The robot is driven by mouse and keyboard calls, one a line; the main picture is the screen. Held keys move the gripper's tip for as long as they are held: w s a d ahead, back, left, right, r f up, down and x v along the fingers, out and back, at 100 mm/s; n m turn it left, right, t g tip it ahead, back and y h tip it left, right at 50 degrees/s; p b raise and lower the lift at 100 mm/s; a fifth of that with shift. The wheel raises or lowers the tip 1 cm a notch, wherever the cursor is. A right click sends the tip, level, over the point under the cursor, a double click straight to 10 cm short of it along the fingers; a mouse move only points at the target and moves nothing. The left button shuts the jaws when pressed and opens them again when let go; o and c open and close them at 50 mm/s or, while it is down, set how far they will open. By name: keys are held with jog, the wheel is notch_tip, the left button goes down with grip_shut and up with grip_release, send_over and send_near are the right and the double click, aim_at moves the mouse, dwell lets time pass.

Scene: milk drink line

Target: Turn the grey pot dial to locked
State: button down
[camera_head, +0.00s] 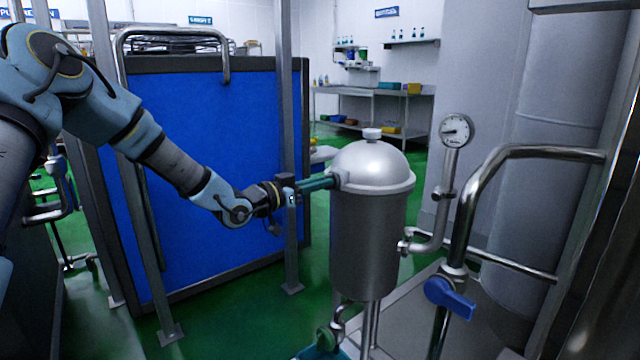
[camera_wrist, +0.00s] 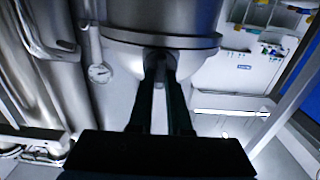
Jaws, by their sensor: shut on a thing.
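The grey metal pot (camera_head: 370,235) stands upright on a thin leg right of centre in the head view, with a domed lid and a small knob on top. A grey fitting, which looks like the dial (camera_head: 341,179), sticks out of the pot's left side at the lid rim. My gripper (camera_head: 328,182) reaches it from the left, with its fingers level and shut on it. In the wrist view the pot (camera_wrist: 200,40) appears upside down, and the dark fingers (camera_wrist: 161,75) close around the dial at the rim. The fingers hide most of the dial, and I cannot read its setting.
A pressure gauge (camera_head: 456,131) on a bent pipe rises right of the pot. A blue-handled valve (camera_head: 449,298) and a thick curved pipe (camera_head: 490,165) stand at the front right. A blue panel (camera_head: 215,180) with metal posts stands behind my arm.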

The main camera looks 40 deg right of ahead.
jog(key=shift+f+m+b, duration=0.15)
jog(key=shift+m+b, duration=0.15)
jog(key=shift+b, duration=0.15)
jog(key=m+b, duration=0.8)
jog(key=b, duration=0.2)
jog(key=m+b, duration=0.9)
jog(key=b, duration=0.2)
jog(key=shift+s+f, duration=0.2)
jog(key=shift+r+m, duration=0.1)
jog(key=shift+m, duration=0.2)
jog(key=c, duration=0.9)
grip_release()
jog(key=shift+o, duration=0.2)
jog(key=a+p, duration=0.1)
jog(key=a, duration=0.9)
jog(key=shift+w+a, duration=0.3)
jog(key=shift+a, duration=0.1)
